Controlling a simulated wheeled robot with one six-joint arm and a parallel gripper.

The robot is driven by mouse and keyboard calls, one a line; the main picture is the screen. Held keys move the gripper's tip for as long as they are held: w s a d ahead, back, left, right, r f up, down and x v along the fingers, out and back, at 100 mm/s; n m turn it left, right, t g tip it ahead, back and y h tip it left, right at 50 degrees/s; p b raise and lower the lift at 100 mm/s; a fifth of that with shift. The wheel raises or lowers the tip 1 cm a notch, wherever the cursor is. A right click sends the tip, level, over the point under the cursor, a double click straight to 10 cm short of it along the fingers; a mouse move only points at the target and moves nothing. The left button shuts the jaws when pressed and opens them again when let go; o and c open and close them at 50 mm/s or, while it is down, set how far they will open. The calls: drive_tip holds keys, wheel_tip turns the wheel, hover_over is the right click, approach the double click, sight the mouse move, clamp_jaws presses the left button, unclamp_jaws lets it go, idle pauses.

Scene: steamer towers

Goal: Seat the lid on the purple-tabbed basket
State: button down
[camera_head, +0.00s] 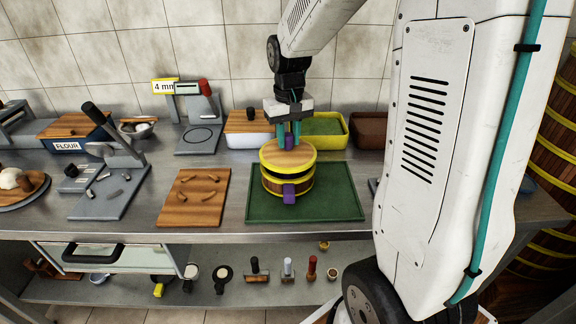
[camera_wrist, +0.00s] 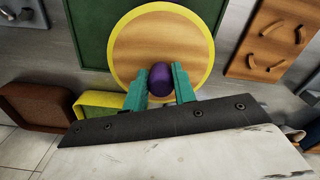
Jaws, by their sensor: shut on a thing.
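The lid (camera_head: 288,156) is a round wooden disc with a yellow rim and a purple knob (camera_head: 289,141). My gripper (camera_head: 288,140) is shut on the knob from above. The wrist view shows the knob (camera_wrist: 161,77) between the two teal fingers of my gripper (camera_wrist: 160,84), with the lid (camera_wrist: 160,40) beyond. The basket (camera_head: 272,183) is wooden with yellow bands and a purple tab (camera_head: 289,193) at its front. It stands upright under the lid, which covers its top. I cannot tell whether the lid is fully down on it. The wrist view hides the basket.
The basket stands on a green mat (camera_head: 340,205). A wooden board (camera_head: 194,205) with curved pieces lies to the left. A white bin (camera_head: 246,141), a green-filled yellow bin (camera_head: 323,142) and a brown bin (camera_head: 368,140) stand behind. The mat's right part is clear.

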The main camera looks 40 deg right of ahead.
sight(289, 135)
drive_tip(key=shift+f, duration=1.2)
drive_tip(key=c, duration=1.1)
unclamp_jaws()
drive_tip(key=shift+o, duration=0.2)
wheel_tip(289, 135, up, 8)
drive_tip(key=shift+f, duration=0.1)
